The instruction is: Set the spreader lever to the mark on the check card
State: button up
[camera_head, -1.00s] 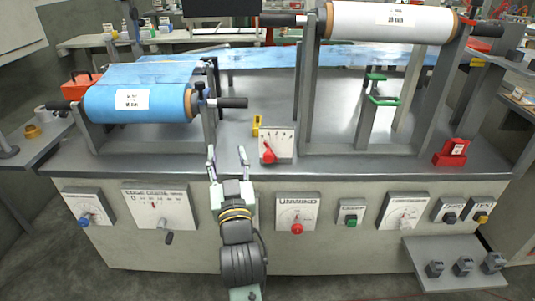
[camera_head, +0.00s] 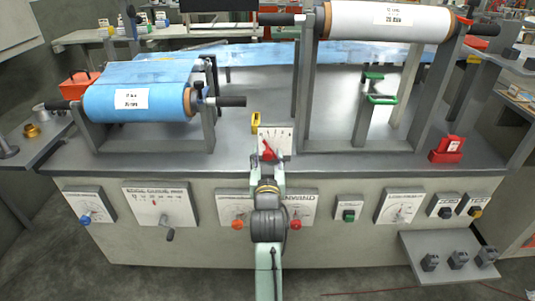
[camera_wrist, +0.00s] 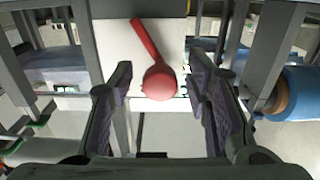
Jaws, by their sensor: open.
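The red lever (camera_head: 268,150) sits on a small white scale plate (camera_head: 284,137) on top of the bench. My gripper (camera_head: 266,166) is in front of it. In the wrist view, the lever (camera_wrist: 158,78) has a round end and a narrow arm slanting up and left over the white plate. My open fingers (camera_wrist: 160,90) stand on either side of its round end, with gaps. A red block with a small white label (camera_head: 448,147) stands at the right of the bench top; I cannot tell whether it is the check card. The scale marks are too small to read.
A blue film roll (camera_head: 140,103) is at the left and a white roll (camera_head: 385,20) is on tall posts at the right. A yellow piece (camera_head: 255,122) stands just left of the scale plate. Dials and buttons line the front panel (camera_head: 160,204).

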jog(key=shift+w, duration=0.25)
grip_shut()
dwell(0.5)
